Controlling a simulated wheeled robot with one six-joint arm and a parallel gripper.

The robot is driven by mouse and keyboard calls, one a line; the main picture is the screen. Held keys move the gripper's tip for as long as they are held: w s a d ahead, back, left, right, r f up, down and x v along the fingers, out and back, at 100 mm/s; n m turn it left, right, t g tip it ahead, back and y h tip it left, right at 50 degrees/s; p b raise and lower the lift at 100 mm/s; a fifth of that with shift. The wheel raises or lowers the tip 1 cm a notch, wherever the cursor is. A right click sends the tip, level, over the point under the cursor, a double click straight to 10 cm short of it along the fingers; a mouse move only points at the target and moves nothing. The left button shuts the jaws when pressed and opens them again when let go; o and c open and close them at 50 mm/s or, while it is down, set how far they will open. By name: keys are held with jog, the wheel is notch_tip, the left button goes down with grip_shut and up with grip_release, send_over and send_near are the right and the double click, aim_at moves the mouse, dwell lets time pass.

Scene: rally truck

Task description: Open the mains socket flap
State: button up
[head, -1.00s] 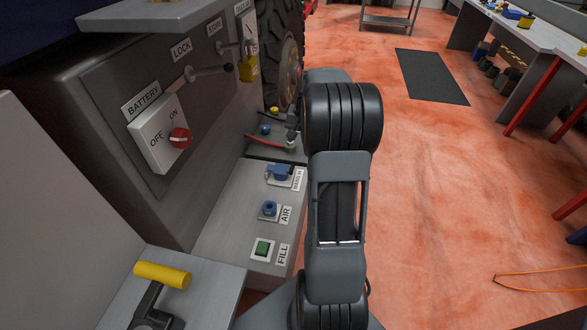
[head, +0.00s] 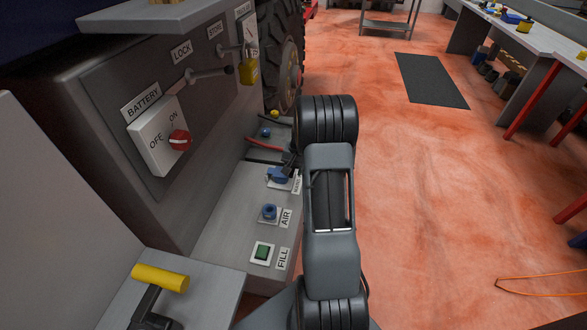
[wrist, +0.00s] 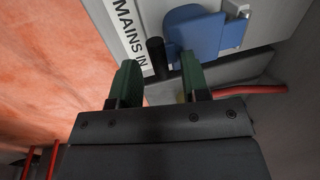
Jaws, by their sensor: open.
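The blue mains socket flap (head: 277,175) is on the grey side panel beside the MAINS IN label. In the wrist view the blue flap (wrist: 197,35) is at the top, with grey metal hinge-like parts at its right. A short black peg (wrist: 156,56) sticks out at the flap's left side. My gripper (wrist: 158,62) is open, with its two green fingertips apart. The peg shows between and just past the fingertips; I see no clear contact. In the head view my gripper (head: 291,160) is right by the flap, partly hidden by my arm.
The AIR socket (head: 269,212) and the green FILL button (head: 262,252) are nearer on the same panel. A red cable (head: 263,144) lies behind the flap, and it also shows in the wrist view (wrist: 262,89). A yellow handle (head: 161,277) stands front left. Open floor is at right.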

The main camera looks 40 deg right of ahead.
jog(key=shift+f, duration=0.2)
jog(key=shift+c, duration=0.4)
grip_shut()
